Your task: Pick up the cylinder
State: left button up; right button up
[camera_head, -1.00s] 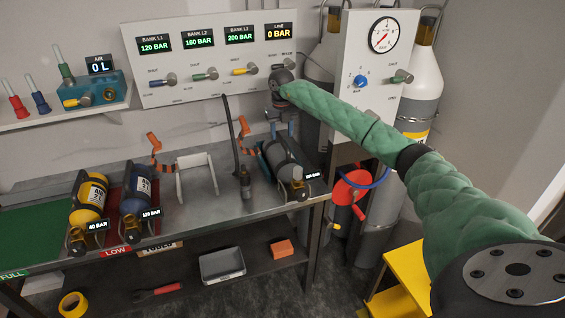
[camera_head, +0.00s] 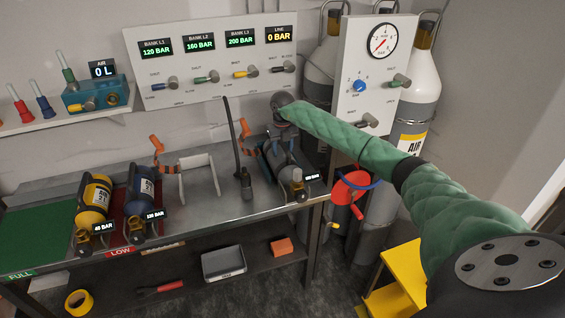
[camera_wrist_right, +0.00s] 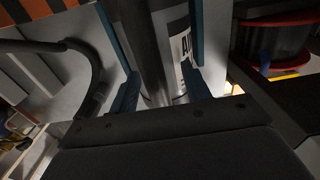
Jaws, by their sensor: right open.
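A dark grey cylinder (camera_head: 287,170) lies at the right end of the bench, its valve to the front beside a small bar readout. My right gripper (camera_head: 279,143) is directly over it, pointing down and open. In the right wrist view the grey cylinder (camera_wrist_right: 148,40) with its white label runs between the two blue fingers (camera_wrist_right: 160,88); whether they touch it I cannot tell. A yellow cylinder (camera_head: 94,200) and a blue cylinder (camera_head: 139,195) lie further left on the bench. My left gripper is not in view.
A black upright hose (camera_head: 232,135) and a white stand (camera_head: 183,183) are left of the gripper. The valve panel (camera_head: 215,85) is behind. A red reel (camera_head: 345,190) hangs right of the bench.

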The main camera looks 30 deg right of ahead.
jog(key=shift+c, duration=0.5)
grip_shut()
jog(key=shift+f, duration=0.1)
jog(key=shift+s+a+f, duration=0.1)
jog(key=shift+s+f, duration=0.05)
jog(key=shift+f, duration=0.05)
dwell(0.6)
jog(key=shift+r, duration=0.2)
